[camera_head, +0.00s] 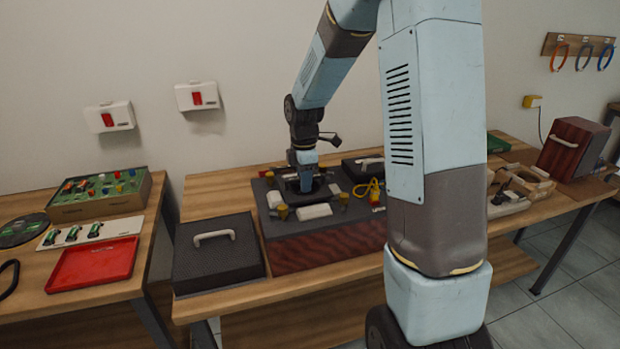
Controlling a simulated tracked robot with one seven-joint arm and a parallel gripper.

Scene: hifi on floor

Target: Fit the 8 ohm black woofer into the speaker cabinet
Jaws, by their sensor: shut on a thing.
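The speaker cabinet (300,257) lies on the middle workbench, its red-brown wood side facing me and its dark grey face up. My gripper (306,188) points down over the left part of that upper face. It is shut on a dark round thing that looks like the black woofer (290,193), at or just above the cabinet face. The gripper hides much of it. I cannot tell whether it sits in an opening, and no ohm marking is readable.
Several small yellow and white parts surround the gripper on the cabinet, including a white block (314,211) and a yellow clamp-like part (367,189). A wooden tray (524,184) stands right. My arm hides the bench's right-middle part.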

